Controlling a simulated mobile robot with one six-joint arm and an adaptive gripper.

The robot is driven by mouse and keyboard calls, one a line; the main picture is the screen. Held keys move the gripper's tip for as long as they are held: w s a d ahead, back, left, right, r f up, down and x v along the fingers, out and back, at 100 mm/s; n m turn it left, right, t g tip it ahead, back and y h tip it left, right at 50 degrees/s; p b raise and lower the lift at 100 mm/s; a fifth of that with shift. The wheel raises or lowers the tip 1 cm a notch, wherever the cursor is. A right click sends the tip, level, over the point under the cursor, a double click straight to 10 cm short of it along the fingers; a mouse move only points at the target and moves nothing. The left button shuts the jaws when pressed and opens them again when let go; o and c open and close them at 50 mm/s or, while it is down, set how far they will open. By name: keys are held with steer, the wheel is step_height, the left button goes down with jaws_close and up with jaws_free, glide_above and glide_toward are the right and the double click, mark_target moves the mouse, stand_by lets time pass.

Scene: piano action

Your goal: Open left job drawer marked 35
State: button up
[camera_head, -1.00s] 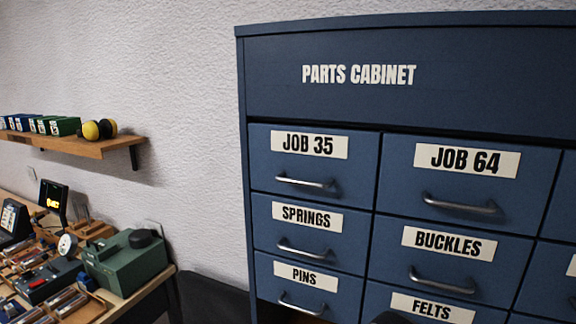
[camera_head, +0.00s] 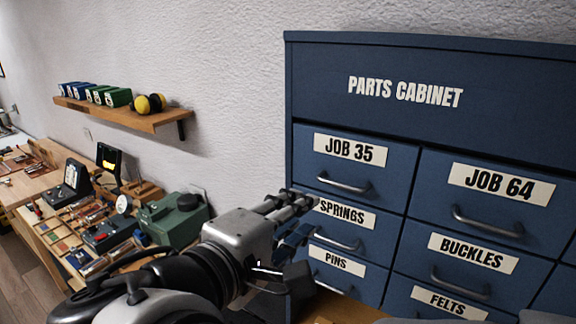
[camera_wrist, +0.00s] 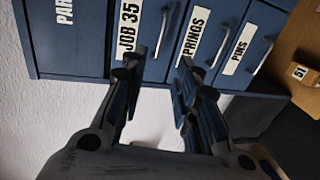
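The JOB 35 drawer (camera_head: 355,168) is the top left drawer of the blue parts cabinet (camera_head: 400,62). It looks shut, with a white label and a grey bar handle (camera_head: 344,184). In the wrist view the cabinet is turned sideways, and the JOB 35 drawer (camera_wrist: 143,72) with its handle (camera_wrist: 163,32) lies beyond the fingers. My gripper (camera_head: 305,200) is in front of the SPRINGS drawer, below and left of the JOB 35 handle. In the wrist view my gripper (camera_wrist: 158,72) has its fingers apart with nothing between them. It appears clear of the handle.
The SPRINGS drawer (camera_head: 345,234) and PINS drawer (camera_head: 350,280) are below; the JOB 64 drawer (camera_head: 482,205) is to the right. A cluttered workbench (camera_head: 28,185) and a wall shelf (camera_head: 130,117) stand to the left. A box marked 51 (camera_wrist: 300,72) shows in the wrist view.

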mark_target(340, 186)
steer(key=x, duration=1.6)
steer(key=shift+w+d+f+p, duration=0.1)
steer(key=shift+p, duration=0.25)
steer(key=shift+c, duration=0.3)
jaws_close()
